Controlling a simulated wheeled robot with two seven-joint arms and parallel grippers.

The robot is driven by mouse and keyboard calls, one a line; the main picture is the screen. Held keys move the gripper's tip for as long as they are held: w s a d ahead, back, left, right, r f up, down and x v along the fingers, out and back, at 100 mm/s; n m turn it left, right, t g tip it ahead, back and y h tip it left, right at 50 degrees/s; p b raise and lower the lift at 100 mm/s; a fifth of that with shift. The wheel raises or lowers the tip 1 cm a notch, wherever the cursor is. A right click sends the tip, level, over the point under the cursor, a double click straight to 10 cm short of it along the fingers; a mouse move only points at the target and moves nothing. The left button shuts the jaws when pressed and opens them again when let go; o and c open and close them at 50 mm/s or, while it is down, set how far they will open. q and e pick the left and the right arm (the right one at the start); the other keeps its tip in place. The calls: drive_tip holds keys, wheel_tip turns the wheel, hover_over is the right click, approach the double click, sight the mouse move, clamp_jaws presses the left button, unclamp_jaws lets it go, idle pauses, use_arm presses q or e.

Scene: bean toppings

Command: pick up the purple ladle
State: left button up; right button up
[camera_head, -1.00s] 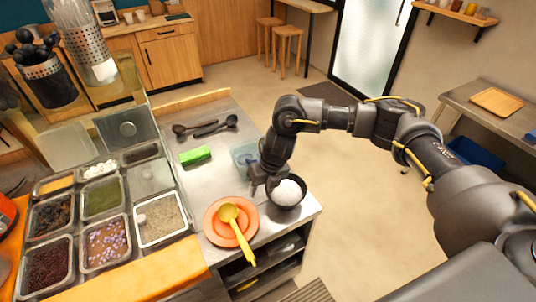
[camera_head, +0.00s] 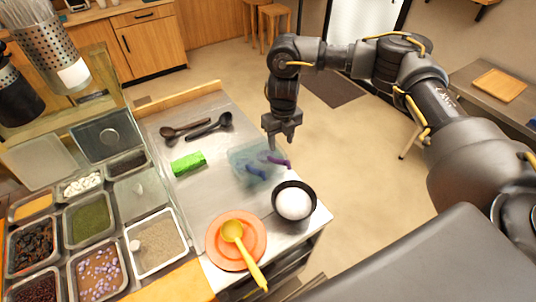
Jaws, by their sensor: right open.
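The purple ladle (camera_head: 277,161) lies in a translucent teal container (camera_head: 240,153) on the steel counter, its handle end reaching over the right rim. A blue ladle (camera_head: 252,173) is beside it in the same container. My right gripper (camera_head: 281,143) is open and empty, pointing down just above the purple handle; I cannot tell whether it touches. The ladle heads are hard to make out through the container. My left gripper is not in view.
A black bowl with a white mound (camera_head: 293,203) and an orange plate (camera_head: 212,240) with a yellow ladle (camera_head: 246,255) stand nearer. A green block (camera_head: 188,163) and two dark ladles (camera_head: 210,127) lie left. Several topping trays (camera_head: 155,245) fill the left.

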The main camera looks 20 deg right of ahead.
sight(280, 159)
drive_tip(key=f, duration=0.4)
drive_tip(key=shift+s+a+f, duration=0.1)
drive_tip(key=shift+s+f, duration=0.1)
drive_tip(key=shift+s, duration=0.15)
drive_tip(key=shift+w+f, duration=0.15)
drive_tip(key=shift+f, duration=0.4)
drive_tip(key=shift+f+p, duration=0.15)
drive_tip(key=shift+p, duration=0.3)
wheel_tip(280, 159, down, 4)
drive_tip(key=shift+a+f+p, duration=0.1)
drive_tip(key=shift+p, duration=1.1)
drive_tip(key=shift+f, duration=0.3)
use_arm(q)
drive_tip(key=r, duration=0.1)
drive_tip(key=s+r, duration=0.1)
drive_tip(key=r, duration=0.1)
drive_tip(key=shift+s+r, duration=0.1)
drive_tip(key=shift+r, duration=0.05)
use_arm(e)
clamp_jaws()
